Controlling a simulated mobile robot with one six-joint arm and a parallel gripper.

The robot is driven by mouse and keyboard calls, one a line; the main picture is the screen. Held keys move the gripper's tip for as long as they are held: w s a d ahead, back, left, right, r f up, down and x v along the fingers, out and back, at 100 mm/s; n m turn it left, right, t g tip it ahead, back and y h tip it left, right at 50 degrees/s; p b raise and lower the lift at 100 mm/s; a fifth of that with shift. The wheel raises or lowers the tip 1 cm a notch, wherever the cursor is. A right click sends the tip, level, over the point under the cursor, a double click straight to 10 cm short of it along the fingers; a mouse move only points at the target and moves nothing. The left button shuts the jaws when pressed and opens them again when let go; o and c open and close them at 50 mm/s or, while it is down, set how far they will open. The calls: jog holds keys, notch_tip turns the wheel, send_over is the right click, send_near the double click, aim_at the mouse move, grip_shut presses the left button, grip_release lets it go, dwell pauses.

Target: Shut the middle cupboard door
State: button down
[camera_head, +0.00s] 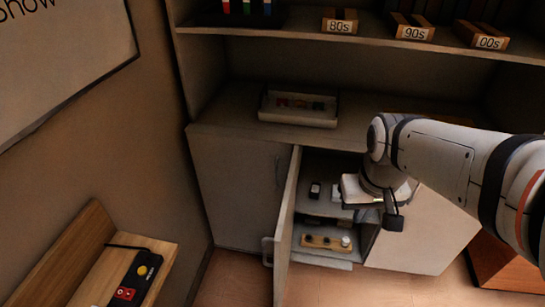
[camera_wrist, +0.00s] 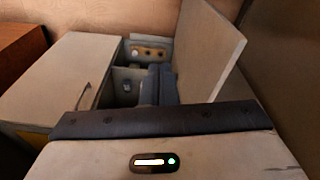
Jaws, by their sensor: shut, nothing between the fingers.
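The middle cupboard door (camera_head: 287,228) stands wide open, hinged at its left side and jutting out from the cabinet. Its pale handle (camera_head: 267,252) is near the outer edge. In the wrist view the open door (camera_wrist: 208,48) rises on the right. My gripper (camera_head: 348,190) is in front of the open compartment, to the right of the door. In the wrist view its dark fingers (camera_wrist: 160,84) are shut and empty, beside the door's inner side. I cannot tell whether they touch it. My gripper and arm hide part of the compartment.
The left cupboard door (camera_head: 238,185) and the right one (camera_head: 425,232) look closed. A wooden board with knobs (camera_head: 325,242) lies inside the compartment. A tray (camera_head: 298,109) sits on the counter above. A wooden bench (camera_head: 105,265) is at lower left, and a brown box (camera_head: 507,268) at lower right.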

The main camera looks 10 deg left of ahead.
jog(key=w+a+f+n+g+h+p, duration=0.1)
jog(key=w+a+f+n, duration=0.25)
jog(key=a, duration=0.55)
jog(key=w+a+f+n+g+p, duration=0.15)
jog(key=w+a+f, duration=0.3)
jog(key=a, duration=0.45)
jog(key=w+a+f+n+g+h+p, duration=0.1)
jog(key=w+a+f+n, duration=0.25)
jog(key=a, duration=0.65)
jog(key=s+d+f+p, duration=0.1)
jog(key=d+f, duration=0.1)
jog(key=f, duration=0.3)
jog(key=s+d+f+p, duration=0.1)
jog(key=s+d+f, duration=0.1)
jog(key=d+f, duration=0.1)
jog(key=shift+x, duration=0.9)
jog(key=shift+s+a, duration=0.1)
